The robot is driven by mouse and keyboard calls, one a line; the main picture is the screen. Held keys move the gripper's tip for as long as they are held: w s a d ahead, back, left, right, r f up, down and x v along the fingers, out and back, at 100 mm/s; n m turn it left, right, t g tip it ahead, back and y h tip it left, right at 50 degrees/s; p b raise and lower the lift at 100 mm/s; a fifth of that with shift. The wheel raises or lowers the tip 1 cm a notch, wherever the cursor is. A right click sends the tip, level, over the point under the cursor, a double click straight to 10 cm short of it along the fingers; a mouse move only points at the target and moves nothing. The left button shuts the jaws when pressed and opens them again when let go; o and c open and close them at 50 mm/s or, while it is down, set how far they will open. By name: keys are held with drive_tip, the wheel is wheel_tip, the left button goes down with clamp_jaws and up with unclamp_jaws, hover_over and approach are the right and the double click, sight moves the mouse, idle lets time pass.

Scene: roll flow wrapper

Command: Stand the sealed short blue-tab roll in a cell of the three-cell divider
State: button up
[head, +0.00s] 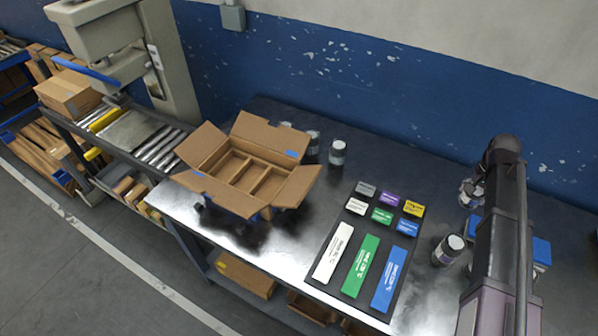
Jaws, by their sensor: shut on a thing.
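An open cardboard carton (195,184) stands on the metal table with its flaps spread. Inside it, cardboard partitions (258,181) form cells; I see nothing standing in them, though the walls hide part of the floors. I cannot pick out the short blue-tab roll with certainty.
A dark mat with small coloured cards and long white (333,252), green (361,266) and blue (389,279) cards lies right of the carton. Jars (337,152) stand behind the carton; another jar (448,249) is beside my arm. A roller conveyor (160,150) adjoins left.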

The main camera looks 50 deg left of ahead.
wheel_tip(320, 180, up, 12)
drive_tip(key=p, duration=1)
drive_tip(key=shift+f, duration=0.25)
